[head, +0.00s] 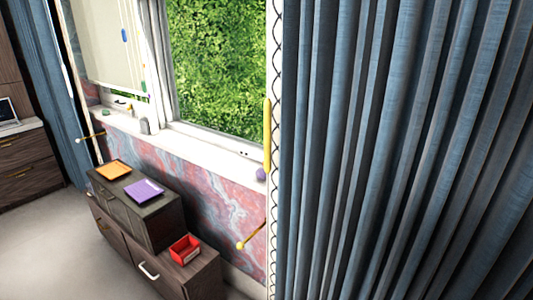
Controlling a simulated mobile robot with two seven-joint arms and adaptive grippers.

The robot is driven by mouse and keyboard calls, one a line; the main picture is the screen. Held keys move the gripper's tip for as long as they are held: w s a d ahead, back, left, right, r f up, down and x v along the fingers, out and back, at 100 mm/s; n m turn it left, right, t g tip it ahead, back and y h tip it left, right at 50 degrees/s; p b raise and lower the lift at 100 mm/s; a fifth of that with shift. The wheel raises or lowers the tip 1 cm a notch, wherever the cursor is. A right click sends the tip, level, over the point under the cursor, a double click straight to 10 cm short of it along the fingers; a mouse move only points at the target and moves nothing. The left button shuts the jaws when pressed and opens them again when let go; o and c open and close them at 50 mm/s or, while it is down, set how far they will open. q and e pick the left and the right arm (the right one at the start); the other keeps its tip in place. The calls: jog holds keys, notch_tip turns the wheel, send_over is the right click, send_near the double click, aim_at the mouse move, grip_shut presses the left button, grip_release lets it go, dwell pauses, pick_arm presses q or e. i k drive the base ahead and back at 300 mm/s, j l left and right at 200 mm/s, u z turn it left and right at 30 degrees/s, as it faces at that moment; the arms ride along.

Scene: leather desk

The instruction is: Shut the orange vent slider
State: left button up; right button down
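I cannot make out an orange vent slider for certain in the head view. The window (218,65) stands at the centre, with green foliage behind its glass. A long upright yellow bar (267,135) sits at its right edge, beside the curtain. Small details on the window frame are too small to tell. Neither of my grippers is in view.
A blue curtain (400,150) fills the right half. Below the sill (215,146), a dark cabinet (150,215) holds an orange tray (113,170) and a purple tray (144,190). A red bin (185,249) stands on a lower cabinet. Floor at left is clear.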

aim_at(254, 158)
jog(key=i+j, duration=0.5)
jog(key=j, duration=0.25)
jog(key=i+j+z, duration=0.1)
jog(key=i+j, duration=0.35)
jog(key=j, duration=0.25)
